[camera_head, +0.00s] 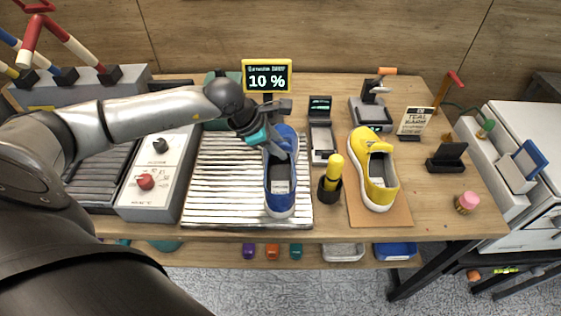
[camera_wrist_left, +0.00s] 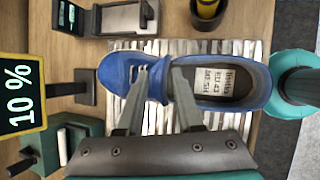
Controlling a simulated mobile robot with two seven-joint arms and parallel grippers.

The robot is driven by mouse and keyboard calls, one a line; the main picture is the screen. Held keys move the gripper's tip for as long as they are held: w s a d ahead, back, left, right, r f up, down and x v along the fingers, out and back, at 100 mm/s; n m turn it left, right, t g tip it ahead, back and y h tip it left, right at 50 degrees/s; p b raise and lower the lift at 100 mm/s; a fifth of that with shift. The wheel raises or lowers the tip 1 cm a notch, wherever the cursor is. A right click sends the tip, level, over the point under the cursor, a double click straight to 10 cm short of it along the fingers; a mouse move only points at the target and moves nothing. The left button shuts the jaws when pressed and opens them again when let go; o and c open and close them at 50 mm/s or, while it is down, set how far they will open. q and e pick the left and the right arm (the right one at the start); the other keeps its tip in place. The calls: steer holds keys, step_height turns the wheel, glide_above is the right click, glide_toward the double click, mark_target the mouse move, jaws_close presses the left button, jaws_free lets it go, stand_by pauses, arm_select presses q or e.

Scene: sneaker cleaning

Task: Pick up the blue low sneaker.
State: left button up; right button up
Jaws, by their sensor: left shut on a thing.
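The blue low sneaker (camera_head: 280,200) is over the front right part of a ribbed metal tray (camera_head: 222,195), toe toward the back. It also shows in the left wrist view (camera_wrist_left: 118,72), with a white label inside its opening. My left gripper (camera_head: 283,150) comes in from the left and is shut on the sneaker near its tongue. In the left wrist view the two fingers (camera_wrist_left: 160,76) reach the tongue and collar. I cannot tell whether the sole touches the tray.
A yellow sneaker (camera_head: 380,180) stands on a brown mat to the right. A yellow-handled tool in a black cup (camera_head: 330,188) is close beside the blue sneaker. A "10 %" sign (camera_head: 267,77) stands behind. A control box (camera_head: 158,185) is left of the tray.

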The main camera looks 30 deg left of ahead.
arm_select(q)
jaws_close()
stand_by(0.8)
